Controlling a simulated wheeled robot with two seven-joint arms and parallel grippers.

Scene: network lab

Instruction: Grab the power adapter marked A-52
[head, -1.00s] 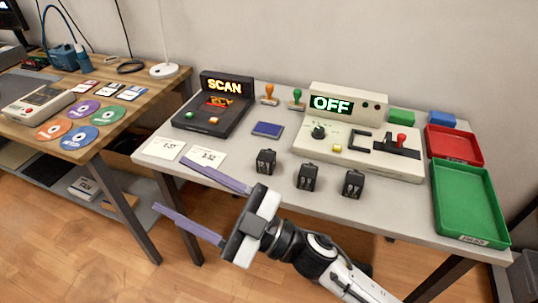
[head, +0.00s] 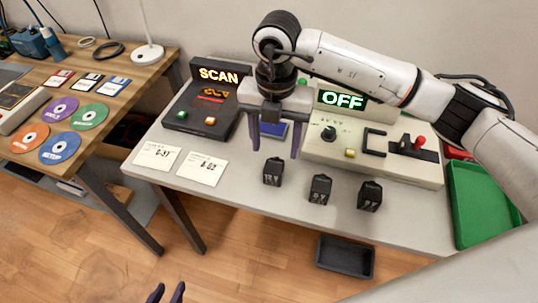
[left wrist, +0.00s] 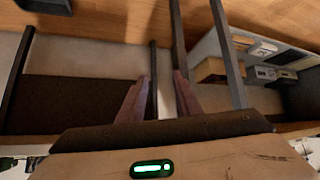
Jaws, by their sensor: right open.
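Three black power adapters stand in a row near the table's front: a left one (head: 272,172), a middle one (head: 320,189) and a right one (head: 369,196). Their pale markings are too small to read surely. My right gripper (head: 274,152) points down, open and empty, behind and above the left adapter, over the blue pad (head: 272,129). My left gripper (head: 166,292) is low at the bottom edge, away from the table. Its fingers stand apart and empty in the left wrist view (left wrist: 160,82).
Two white cards (head: 201,169) lie front left. Behind are the SCAN device (head: 207,110) and the OFF panel (head: 400,168), partly covered by my right arm. A green tray (head: 478,205) is at right. A dark bin (head: 345,256) sits below the table's front edge.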

